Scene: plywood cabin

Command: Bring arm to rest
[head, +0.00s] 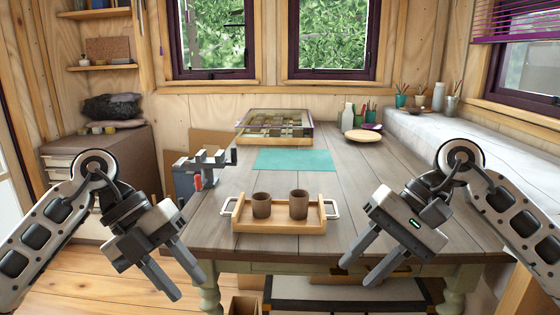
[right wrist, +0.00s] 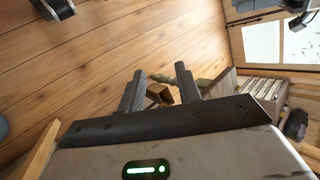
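My left gripper (head: 182,276) hangs in front of the table's left front corner, its two fingers apart with nothing between them. My right gripper (head: 360,268) is over the table's right front edge, also with its fingers apart and empty. The right gripper's fingers also show in the right wrist view (right wrist: 170,95), spread, with floor and furniture beyond. Both arms are bent, reaching in from the two sides of the head view. Neither gripper touches anything that I can see.
The wooden table (head: 385,175) carries a tray (head: 280,226) with two brown cups (head: 262,205) near its front edge. A teal mat (head: 295,159) and a glass-topped box (head: 274,141) lie behind. A grey clamp-like device (head: 203,172) stands at the left edge.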

